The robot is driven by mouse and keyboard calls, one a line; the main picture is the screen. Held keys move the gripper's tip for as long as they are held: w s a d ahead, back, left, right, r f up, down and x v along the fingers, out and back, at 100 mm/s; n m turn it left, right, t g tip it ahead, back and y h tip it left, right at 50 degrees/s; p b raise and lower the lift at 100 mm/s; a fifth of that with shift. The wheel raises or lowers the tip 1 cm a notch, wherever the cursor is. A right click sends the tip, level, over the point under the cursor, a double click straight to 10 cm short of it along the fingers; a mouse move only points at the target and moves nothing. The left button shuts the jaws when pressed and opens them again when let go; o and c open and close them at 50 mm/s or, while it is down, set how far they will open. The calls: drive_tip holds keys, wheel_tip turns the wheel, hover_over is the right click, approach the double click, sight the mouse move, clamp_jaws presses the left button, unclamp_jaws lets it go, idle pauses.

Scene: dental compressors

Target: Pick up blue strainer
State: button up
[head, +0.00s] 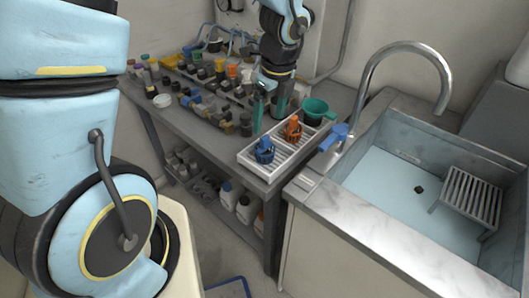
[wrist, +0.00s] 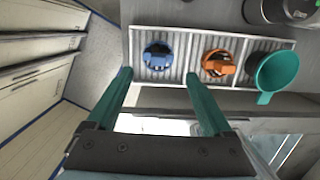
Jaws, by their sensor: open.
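A blue strainer (head: 264,151) sits in the front left part of a white slatted tray (head: 283,156) on the bench corner. In the wrist view the blue strainer (wrist: 157,56) lies ahead of the fingertips, roughly centred between them. My gripper (head: 268,122) is above and behind it in the head view, with its two teal fingers pointing down, apart and empty. The wrist view shows the gripper (wrist: 159,76) open, with nothing between the fingers. The strainer's underside is hidden.
A similar orange piece (head: 293,128) stands beside it in the tray, with a green handled cup (head: 316,110) behind. A blue handled object (head: 334,137) is by the sink (head: 400,190). Many small bottles (head: 205,80) crowd the bench's left part.

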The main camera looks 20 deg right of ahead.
sight(264, 144)
drive_tip(key=f, duration=0.3)
drive_tip(key=w+f+p, duration=0.1)
drive_tip(key=f, duration=0.3)
drive_tip(key=a+f, duration=0.1)
drive_tip(key=f, duration=0.2)
drive_tip(key=shift+w+f, duration=0.15)
drive_tip(key=shift+f, duration=0.1)
drive_tip(key=c, duration=1.1)
drive_tip(key=shift+r, duration=0.15)
